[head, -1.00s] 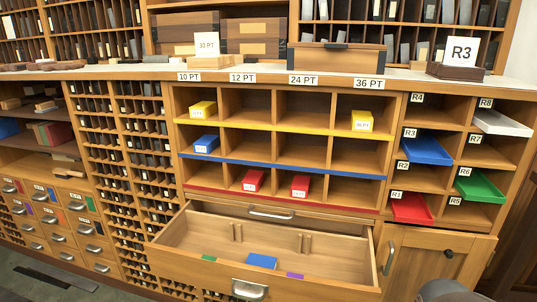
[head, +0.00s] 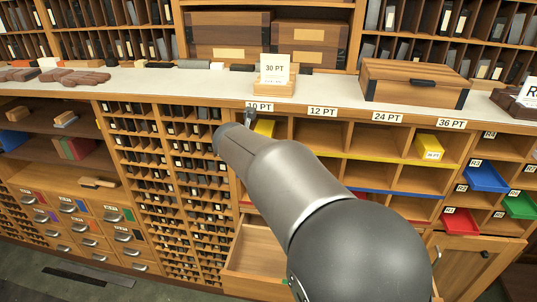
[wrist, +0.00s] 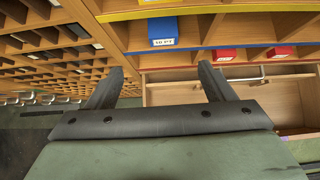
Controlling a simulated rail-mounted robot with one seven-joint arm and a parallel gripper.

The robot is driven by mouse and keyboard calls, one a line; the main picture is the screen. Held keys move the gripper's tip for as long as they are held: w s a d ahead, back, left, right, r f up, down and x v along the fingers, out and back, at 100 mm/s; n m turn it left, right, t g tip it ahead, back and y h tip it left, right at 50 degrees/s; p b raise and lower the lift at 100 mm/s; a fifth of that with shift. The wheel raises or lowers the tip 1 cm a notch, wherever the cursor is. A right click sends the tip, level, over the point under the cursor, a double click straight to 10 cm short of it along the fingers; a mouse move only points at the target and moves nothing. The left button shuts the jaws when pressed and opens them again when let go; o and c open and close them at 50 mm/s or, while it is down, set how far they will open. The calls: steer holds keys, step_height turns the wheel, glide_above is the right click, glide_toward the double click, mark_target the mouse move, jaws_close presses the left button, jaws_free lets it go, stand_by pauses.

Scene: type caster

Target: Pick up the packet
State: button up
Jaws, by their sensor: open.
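Several small labelled packets lie in the pigeonholes. In the wrist view a blue packet (wrist: 163,32), its label seeming to read 10 PT, lies in its compartment beyond my fingertips. Two red packets (wrist: 225,54) (wrist: 283,51) lie to its right, lower down. In the head view a yellow packet (head: 264,127) shows beside my arm and another yellow packet (head: 429,146) lies under 36 PT. My gripper (wrist: 160,72) is open and empty, its fingers apart from every packet.
A wooden drawer (head: 258,247) stands pulled out below the compartments, partly behind my arm. A 30 PT card (head: 275,69) stands on the counter (head: 180,84). Coloured trays, such as a blue one (head: 485,178), sit at the right.

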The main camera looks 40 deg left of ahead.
steer(key=p+x, duration=0.1)
steer(key=x, duration=0.4)
steer(key=p+x, duration=0.1)
steer(key=x, duration=0.4)
steer(key=p+x, duration=0.1)
steer(key=x, duration=0.4)
steer(key=shift+w+r+p, duration=0.1)
steer(key=shift+w+p, duration=0.25)
steer(key=shift+w, duration=0.25)
steer(key=shift+w+a+f, duration=0.15)
steer(key=shift+w+f, duration=0.15)
steer(key=shift+f, duration=0.05)
steer(key=c, duration=1.4)
steer(key=shift+r, duration=0.15)
steer(key=shift+c, duration=0.6)
